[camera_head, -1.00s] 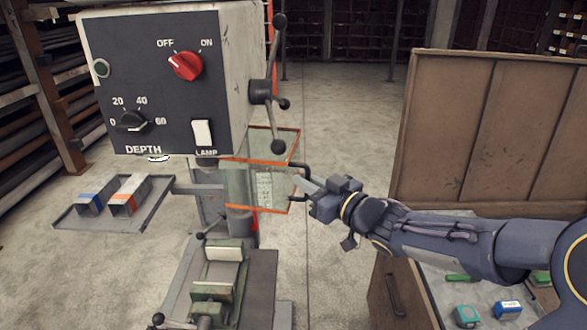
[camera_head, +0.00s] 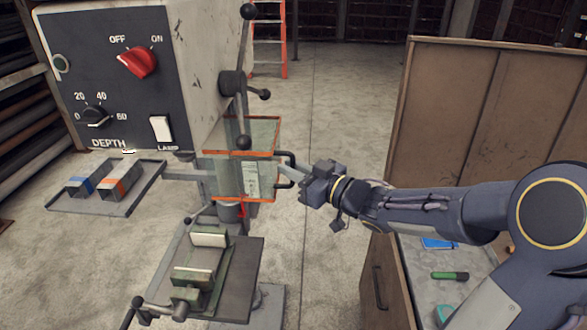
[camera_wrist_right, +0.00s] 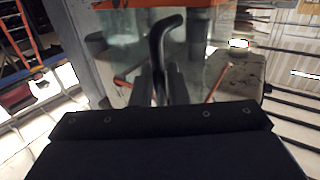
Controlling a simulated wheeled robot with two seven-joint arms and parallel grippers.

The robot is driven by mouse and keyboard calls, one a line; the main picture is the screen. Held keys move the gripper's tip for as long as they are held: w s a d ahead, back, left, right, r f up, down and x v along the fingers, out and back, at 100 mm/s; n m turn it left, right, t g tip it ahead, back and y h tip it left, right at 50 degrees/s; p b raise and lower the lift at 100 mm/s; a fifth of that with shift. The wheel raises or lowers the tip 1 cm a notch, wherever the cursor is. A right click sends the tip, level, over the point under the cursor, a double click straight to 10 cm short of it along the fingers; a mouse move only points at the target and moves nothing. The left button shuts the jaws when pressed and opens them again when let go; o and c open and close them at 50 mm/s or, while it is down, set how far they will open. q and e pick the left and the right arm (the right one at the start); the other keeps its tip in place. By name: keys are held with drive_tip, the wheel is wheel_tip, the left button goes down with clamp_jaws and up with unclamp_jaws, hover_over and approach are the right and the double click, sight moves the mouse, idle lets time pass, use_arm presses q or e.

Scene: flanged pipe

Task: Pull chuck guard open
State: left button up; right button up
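The chuck guard (camera_head: 238,179) is a clear panel box with orange edges, in front of the drill press spindle below its head. Its black bar handle (camera_head: 290,157) sticks out on the right side. My right gripper (camera_head: 286,171) reaches in from the right at that handle. In the right wrist view the curved black handle (camera_wrist_right: 157,48) runs down between the two dark fingers (camera_wrist_right: 160,88), which sit close on both sides of it. The guard panel (camera_wrist_right: 120,50) stands behind. The exact finger contact is dark and partly hidden by the gripper body. My left gripper is not in view.
The drill press head (camera_head: 120,75) has a red switch (camera_head: 137,61) and a feed lever (camera_head: 243,85) above the guard. A vise (camera_head: 208,255) stands below. A small tray (camera_head: 125,200) is at left. A brown cabinet (camera_head: 480,120) stands at right.

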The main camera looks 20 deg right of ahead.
drive_tip(key=shift+o, duration=1.1)
drive_tip(key=v, duration=0.7)
drive_tip(key=shift+s+d+b, duration=0.15)
drive_tip(key=shift+s+b, duration=0.2)
drive_tip(key=shift+b, duration=0.1)
